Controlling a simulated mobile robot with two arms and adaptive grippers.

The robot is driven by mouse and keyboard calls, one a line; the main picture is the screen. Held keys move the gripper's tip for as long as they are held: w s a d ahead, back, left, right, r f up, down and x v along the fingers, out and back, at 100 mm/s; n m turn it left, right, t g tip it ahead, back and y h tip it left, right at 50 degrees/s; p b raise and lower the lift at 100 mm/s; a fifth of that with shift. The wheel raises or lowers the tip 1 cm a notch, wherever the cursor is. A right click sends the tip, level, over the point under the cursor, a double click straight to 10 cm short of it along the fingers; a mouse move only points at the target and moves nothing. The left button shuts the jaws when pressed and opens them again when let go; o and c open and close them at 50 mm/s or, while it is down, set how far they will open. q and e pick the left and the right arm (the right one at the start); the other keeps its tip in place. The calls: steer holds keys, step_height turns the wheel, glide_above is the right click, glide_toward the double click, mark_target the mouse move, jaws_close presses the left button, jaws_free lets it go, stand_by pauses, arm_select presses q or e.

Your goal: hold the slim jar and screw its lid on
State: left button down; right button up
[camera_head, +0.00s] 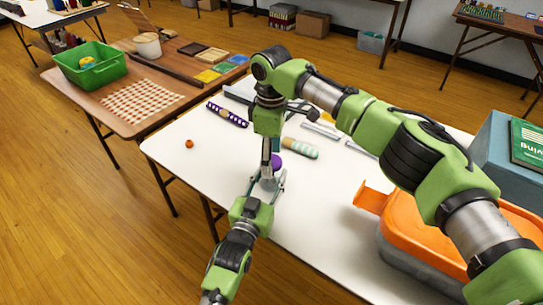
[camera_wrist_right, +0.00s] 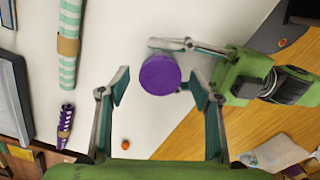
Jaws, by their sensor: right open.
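A round purple lid (camera_wrist_right: 160,74) shows from above in the right wrist view; it is also partly visible in the head view (camera_head: 276,161). The slim jar's body is mostly hidden beneath it and by the grippers. My left gripper (camera_head: 268,184) is low at the table, its fingers on either side of the spot under the lid; I cannot tell whether they touch the jar. My right gripper (camera_wrist_right: 158,90) points down from above, open, with its fingers apart on both sides of the lid and not touching it.
On the white table (camera_head: 180,150) lie a purple patterned roll (camera_head: 227,115), a mint striped roll (camera_head: 300,148) and a small orange ball (camera_head: 189,144). An orange-lidded bin (camera_head: 430,220) and a blue-grey box (camera_head: 495,150) stand at the right. The table's left part is mostly clear.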

step_height(320, 180, up, 12)
stand_by(0.6)
arm_select(q)
steer(key=c, duration=1.2)
jaws_free()
steer(key=shift+c, duration=0.2)
steer(key=shift+s, duration=0.1)
steer(key=v, duration=1.2)
steer(key=shift+f, duration=0.1)
